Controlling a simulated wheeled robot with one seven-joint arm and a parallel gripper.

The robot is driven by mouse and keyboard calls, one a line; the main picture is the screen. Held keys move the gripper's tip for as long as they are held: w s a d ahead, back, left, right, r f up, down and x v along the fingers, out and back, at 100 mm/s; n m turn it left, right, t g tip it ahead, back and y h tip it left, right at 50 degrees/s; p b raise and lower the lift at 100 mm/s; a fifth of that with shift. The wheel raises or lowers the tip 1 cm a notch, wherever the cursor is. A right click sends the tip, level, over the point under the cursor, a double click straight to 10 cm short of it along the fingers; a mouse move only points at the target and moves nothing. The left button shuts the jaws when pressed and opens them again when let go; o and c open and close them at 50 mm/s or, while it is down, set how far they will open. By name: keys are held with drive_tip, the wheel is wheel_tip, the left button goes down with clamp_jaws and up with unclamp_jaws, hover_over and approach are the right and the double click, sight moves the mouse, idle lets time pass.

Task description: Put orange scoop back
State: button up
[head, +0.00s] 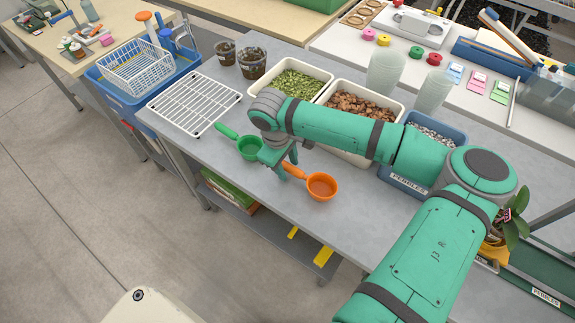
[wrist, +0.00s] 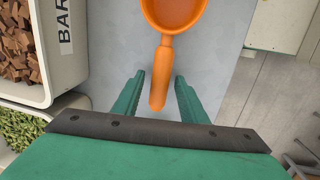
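The orange scoop (head: 321,186) lies on the grey bench in front of the bark bin. In the wrist view the orange scoop (wrist: 172,14) has its bowl at the top edge, partly cut off, and its handle points toward me. My gripper (wrist: 160,85) is open, with one green finger on each side of the handle and a gap showing on both sides. In the head view my gripper (head: 284,172) is low over the bench at the handle end. A green scoop (head: 249,148) lies just left of my gripper, its handle pointing to the upper left.
Bins of green material (head: 250,92), bark (head: 322,100) and pebbles (head: 381,170) line the back of the bench. A white wire rack (head: 194,104) lies at the left end. Dark pots (head: 252,64) stand behind it. Bare bench lies in front of the orange scoop.

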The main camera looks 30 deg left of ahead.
wheel_tip(320, 180, up, 12)
drive_tip(key=s, duration=0.1)
drive_tip(key=shift+s+a, duration=0.35)
drive_tip(key=shift+a, duration=0.1)
idle(0.4)
